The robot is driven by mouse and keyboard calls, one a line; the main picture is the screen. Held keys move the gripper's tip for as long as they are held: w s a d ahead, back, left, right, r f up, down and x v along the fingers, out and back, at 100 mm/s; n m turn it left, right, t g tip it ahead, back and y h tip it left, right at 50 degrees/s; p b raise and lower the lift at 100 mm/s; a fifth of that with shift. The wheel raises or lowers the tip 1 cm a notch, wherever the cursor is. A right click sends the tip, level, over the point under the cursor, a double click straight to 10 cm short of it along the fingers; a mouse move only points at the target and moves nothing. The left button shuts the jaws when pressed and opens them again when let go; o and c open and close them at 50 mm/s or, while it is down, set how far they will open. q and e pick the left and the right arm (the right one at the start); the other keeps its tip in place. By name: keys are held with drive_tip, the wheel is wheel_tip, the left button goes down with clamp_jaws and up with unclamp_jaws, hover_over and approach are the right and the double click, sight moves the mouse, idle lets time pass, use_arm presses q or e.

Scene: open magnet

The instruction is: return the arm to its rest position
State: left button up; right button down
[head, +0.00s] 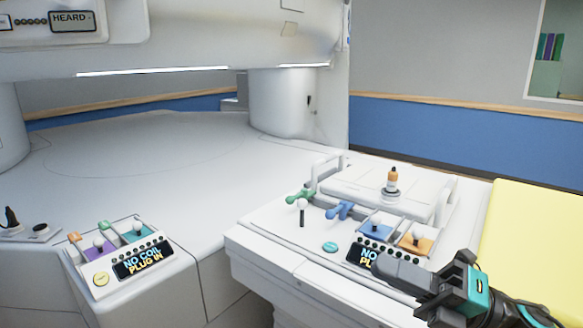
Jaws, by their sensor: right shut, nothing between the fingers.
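My right gripper (392,268) comes in from the lower right. Its dark fingers are shut and empty, pointing left, and they cover part of the right-hand "NO COIL PLUG IN" display (362,255) on the white console. I cannot tell whether the fingers touch the console or hover above it. My right arm (525,312) runs off the lower right edge. My left gripper is not in view.
A second panel (125,258) sits at left. A yellow pad (535,240) lies at right. The white magnet (190,45) overhangs the back.

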drive_tip(key=w+d+f+m+t+h, duration=0.25)
drive_tip(key=f+m+t+h, duration=1.05)
drive_tip(key=m, duration=1)
drive_tip(key=s+f+m+g+h, duration=0.2)
drive_tip(key=s+f+m+g, duration=0.2)
drive_tip(key=s+f, duration=0.3)
drive_tip(key=s+f+m+g+h+p, duration=0.1)
drive_tip(key=s+f+m+g+h, duration=0.2)
drive_tip(key=f, duration=1)
drive_tip(key=s+m+g, duration=0.2)
drive_tip(key=s+m, duration=0.1)
drive_tip(key=m, duration=0.1)
drive_tip(key=shift+s+d+f+h, duration=0.15)
drive_tip(key=shift+s+d+h, duration=0.1)
drive_tip(key=shift+s+h, duration=0.1)
drive_tip(key=shift+a, duration=0.1)
